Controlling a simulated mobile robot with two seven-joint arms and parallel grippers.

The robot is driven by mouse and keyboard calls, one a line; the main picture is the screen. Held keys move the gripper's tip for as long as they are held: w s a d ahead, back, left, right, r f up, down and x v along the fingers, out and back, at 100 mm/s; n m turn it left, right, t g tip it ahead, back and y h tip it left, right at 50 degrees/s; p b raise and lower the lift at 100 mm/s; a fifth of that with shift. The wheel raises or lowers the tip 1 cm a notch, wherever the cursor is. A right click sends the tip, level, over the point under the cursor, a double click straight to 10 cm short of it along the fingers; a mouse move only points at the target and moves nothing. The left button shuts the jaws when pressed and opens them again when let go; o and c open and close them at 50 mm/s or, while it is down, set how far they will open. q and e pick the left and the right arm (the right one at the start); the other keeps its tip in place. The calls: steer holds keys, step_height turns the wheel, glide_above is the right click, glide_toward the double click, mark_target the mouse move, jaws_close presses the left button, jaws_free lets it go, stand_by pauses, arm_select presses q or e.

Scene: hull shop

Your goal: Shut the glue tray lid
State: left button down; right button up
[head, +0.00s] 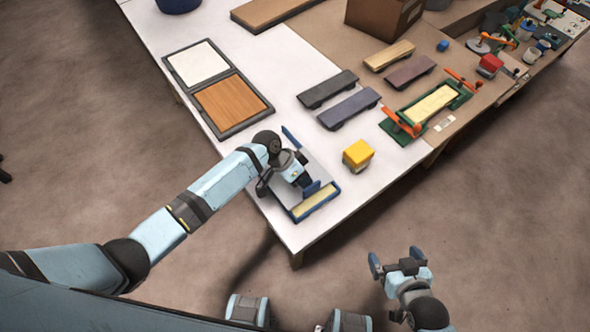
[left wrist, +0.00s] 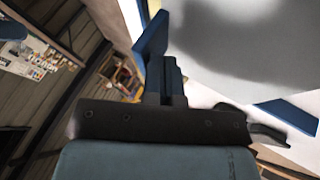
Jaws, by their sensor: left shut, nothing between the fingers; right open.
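The glue tray (head: 318,209) is a low blue-rimmed tray near the front corner of the white table. A flat grey-white panel, seemingly its lid (head: 317,165), covers much of it. A cream strip of the inside shows at the near end. My left gripper (head: 311,188) is shut and empty, low over the tray beside that strip; I cannot tell whether it touches the lid. In the left wrist view its blue fingers (left wrist: 155,38) are together, beside a pale surface. My arm hides part of the tray's left side. My right gripper (head: 396,260) is open and empty, off the table's front edge.
A yellow block (head: 357,154) stands right of the tray. Two dark planing blocks (head: 348,108) lie behind it, and a black-framed panel (head: 231,104) lies to the left. A green frame with orange clamps (head: 428,107) is farther right. The floor in front is clear.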

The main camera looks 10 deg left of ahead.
arm_select(q)
steer(key=s+d+p, duration=0.1)
steer(key=s+d, duration=0.1)
steer(key=shift+s+d+r, duration=0.1)
steer(key=shift+s+d, duration=0.25)
steer(key=shift+d, duration=0.05)
steer(key=shift+s+d, duration=0.2)
steer(key=shift+s, duration=0.05)
steer(key=shift+s+f, duration=0.1)
steer(key=shift+f, duration=0.1)
